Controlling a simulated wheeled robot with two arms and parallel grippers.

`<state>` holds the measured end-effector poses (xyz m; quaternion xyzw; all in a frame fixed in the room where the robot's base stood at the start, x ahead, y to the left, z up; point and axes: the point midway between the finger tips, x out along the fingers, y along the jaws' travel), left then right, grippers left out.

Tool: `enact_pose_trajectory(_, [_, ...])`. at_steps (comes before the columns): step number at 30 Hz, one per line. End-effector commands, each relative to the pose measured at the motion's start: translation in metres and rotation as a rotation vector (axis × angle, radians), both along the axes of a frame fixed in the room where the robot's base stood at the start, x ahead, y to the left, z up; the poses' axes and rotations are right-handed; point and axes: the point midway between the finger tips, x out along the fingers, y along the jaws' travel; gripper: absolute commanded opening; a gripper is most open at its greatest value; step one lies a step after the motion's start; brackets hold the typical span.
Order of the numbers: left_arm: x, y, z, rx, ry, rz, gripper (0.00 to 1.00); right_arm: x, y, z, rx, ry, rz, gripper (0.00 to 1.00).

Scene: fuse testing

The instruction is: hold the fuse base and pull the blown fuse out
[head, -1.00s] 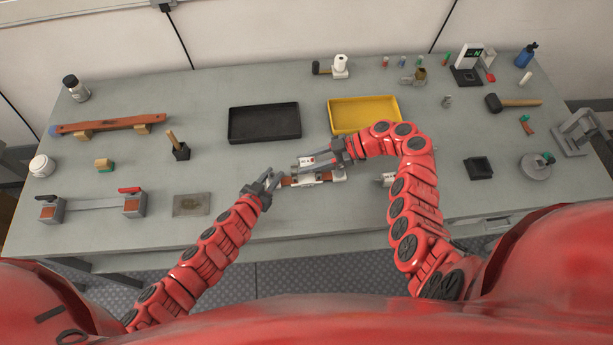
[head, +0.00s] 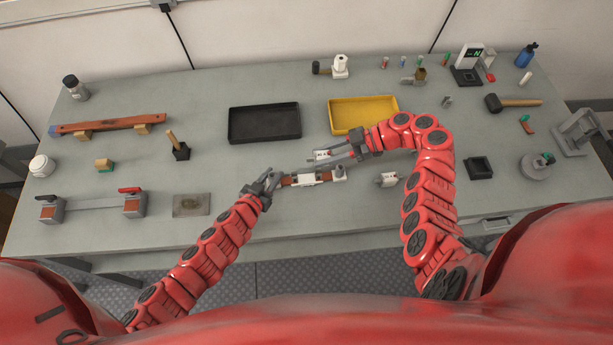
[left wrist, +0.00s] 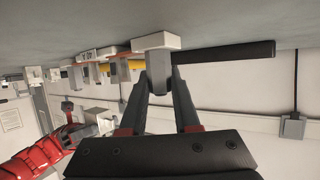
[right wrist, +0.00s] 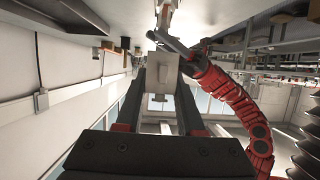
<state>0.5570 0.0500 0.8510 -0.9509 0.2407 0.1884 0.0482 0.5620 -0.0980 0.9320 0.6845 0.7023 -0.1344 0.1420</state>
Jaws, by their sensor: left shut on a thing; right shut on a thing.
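The fuse base (head: 308,179), white in the middle with brown parts and a pale right end, lies on the table in the head view. My left gripper (head: 271,183) is shut on its left end; in the left wrist view a pale block (left wrist: 157,42) sits between the fingertips. My right gripper (head: 335,156) is shut on the blown fuse (head: 321,155), a white body with a red mark. The fuse appears apart from the base and raised. In the right wrist view its pale end (right wrist: 161,72) sits between the fingers.
Another white fuse (head: 388,180) lies right of the base. A black tray (head: 264,138) and a yellow tray (head: 334,126) stand behind. A grey plate (head: 191,205) lies to the left, and a small black box (head: 479,168) stands to the right. Table around the lone fuse is clear.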

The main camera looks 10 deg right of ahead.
Motion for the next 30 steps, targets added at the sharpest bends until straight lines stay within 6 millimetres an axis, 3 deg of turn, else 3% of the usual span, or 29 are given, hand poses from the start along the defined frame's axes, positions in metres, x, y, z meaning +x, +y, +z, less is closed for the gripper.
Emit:
enact_pose_trajectory(12, [-0.001, 0.003, -0.004, 0.004, 0.007, 0.006, 0.00, 0.001, -0.023, 0.013, 0.010, 0.005, -0.004, 0.00])
enact_pose_trajectory(22, [-0.001, 0.003, -0.004, 0.004, 0.007, 0.006, 0.00, 0.000, -0.026, 0.015, 0.000, 0.001, 0.002, 0.00])
enact_pose_trajectory(23, [-0.001, 0.003, -0.003, 0.004, 0.006, 0.006, 0.34, 0.000, -0.026, 0.015, 0.000, 0.001, 0.002, 0.00])
enact_pose_trajectory(28, [0.000, 0.002, -0.002, 0.002, 0.003, 0.004, 0.64, 0.000, -0.026, 0.015, 0.001, 0.001, 0.002, 0.00])
enact_pose_trajectory(30, [0.000, 0.001, -0.002, 0.002, 0.003, 0.003, 0.65, 0.000, -0.026, 0.015, 0.001, 0.001, 0.002, 0.00])
